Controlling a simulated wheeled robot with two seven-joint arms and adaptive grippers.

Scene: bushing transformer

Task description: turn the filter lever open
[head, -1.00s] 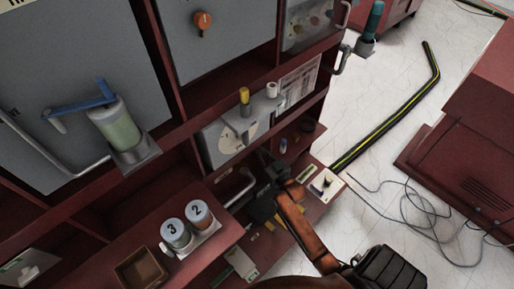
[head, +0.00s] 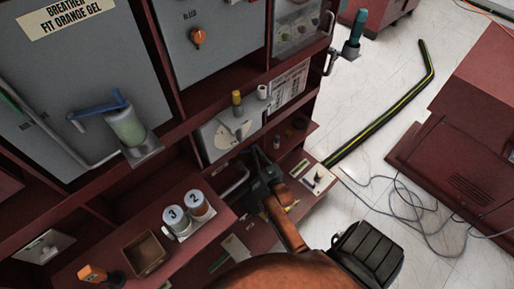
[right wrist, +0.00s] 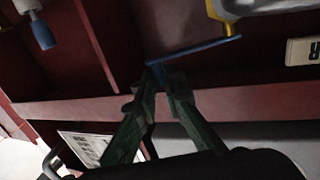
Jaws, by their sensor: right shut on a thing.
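A blue lever (right wrist: 200,48) runs out from a yellow collar (right wrist: 222,14) on a pale pipe-like fitting in the right wrist view. My right gripper (right wrist: 163,84) is shut on the free end of this lever. In the head view the right gripper (head: 258,157) is at the open compartment under the grey gauge panel (head: 225,130). A grey bent pipe (head: 236,181) shows just left of it. The lever itself is hidden there behind the gripper. My left gripper is not in view.
Dark red shelf edges surround the right gripper. Two numbered canisters (head: 187,214) and a brown open box (head: 146,254) sit on the lower left shelf. A white switch box (head: 314,174) is close on the right. Open floor with loose cables lies further right.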

